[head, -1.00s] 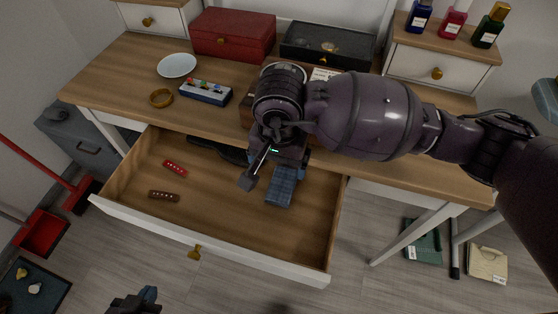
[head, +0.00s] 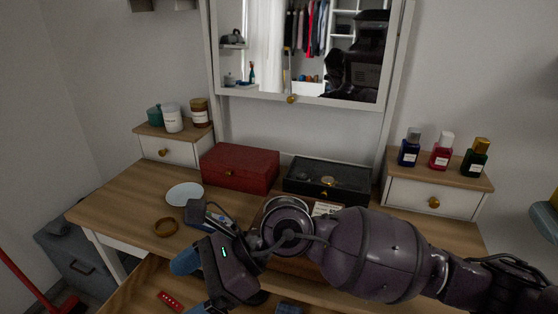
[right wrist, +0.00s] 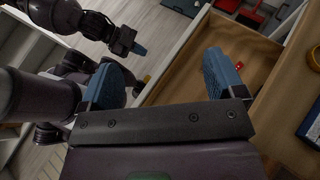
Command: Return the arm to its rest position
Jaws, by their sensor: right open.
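My right arm comes in from the right in the head view and reaches across the desk front. Its gripper (head: 197,286) is above the open drawer (head: 138,284), with one blue finger showing clearly. In the right wrist view the two blue fingers of this gripper (right wrist: 165,78) stand wide apart with nothing between them. The open drawer (right wrist: 205,45) lies beyond them. My left gripper (right wrist: 136,48) shows small at the upper left of the right wrist view, with a blue finger; its opening is unclear. It is out of the head view.
The desk holds a white plate (head: 184,194), a gold ring (head: 166,227), a red box (head: 240,168) and a black case (head: 328,178). A red item (head: 170,300) and a blue item (head: 290,308) lie in the drawer. Bottles stand on the right shelf unit (head: 437,197). A mirror (head: 301,50) is behind.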

